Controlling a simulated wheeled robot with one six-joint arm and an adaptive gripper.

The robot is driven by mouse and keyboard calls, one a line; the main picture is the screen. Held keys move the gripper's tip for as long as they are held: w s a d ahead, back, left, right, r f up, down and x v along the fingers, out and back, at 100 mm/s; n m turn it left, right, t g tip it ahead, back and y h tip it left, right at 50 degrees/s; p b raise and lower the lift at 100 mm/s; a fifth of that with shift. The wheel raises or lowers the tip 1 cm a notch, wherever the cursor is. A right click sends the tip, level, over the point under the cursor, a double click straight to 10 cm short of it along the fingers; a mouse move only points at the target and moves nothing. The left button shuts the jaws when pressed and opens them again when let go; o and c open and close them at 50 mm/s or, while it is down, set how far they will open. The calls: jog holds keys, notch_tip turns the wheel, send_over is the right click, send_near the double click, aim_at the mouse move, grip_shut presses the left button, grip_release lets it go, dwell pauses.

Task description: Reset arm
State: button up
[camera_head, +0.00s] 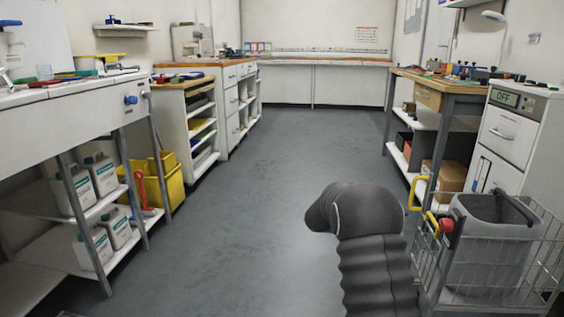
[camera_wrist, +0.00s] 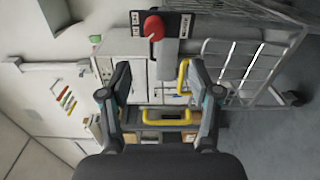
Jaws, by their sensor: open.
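My arm (camera_head: 372,240) shows in the head view as a dark ribbed column at the lower middle, over the grey floor. My gripper is hidden in that view. In the wrist view my gripper (camera_wrist: 160,100) is open, with its two fingers apart and nothing seen between them but the background. Beyond the fingers the picture is turned on its side and shows yellow handles, a red knob and a wire cart.
A wire cart (camera_head: 548,262) with a grey bin (camera_head: 490,235) stands close at the right of my arm. A workbench (camera_head: 455,85) lies behind it. A sink counter (camera_head: 60,115) with shelves of white jugs runs along the left. The middle floor (camera_head: 270,160) is clear.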

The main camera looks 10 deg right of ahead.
jog(key=s+a+f+n+y, duration=0.25)
jog(key=s+f+y, duration=0.25)
jog(key=f, duration=0.4)
jog(key=s+a+y+p, duration=0.1)
jog(key=s+a+y, duration=0.35)
jog(key=s, duration=0.25)
jog(key=s+a+r+t+y+p, duration=0.3)
jog(key=s+a+r+t+y, duration=0.1)
jog(key=s+a+r, duration=0.4)
jog(key=s+a+r+t+y+p, duration=0.3)
jog(key=s+a+r, duration=0.5)
jog(key=s+r, duration=0.4)
jog(key=s+m+t+y, duration=0.1)
jog(key=t, duration=0.1)
jog(key=shift+s+a+t, duration=0.15)
jog(key=shift+s+t, duration=0.15)
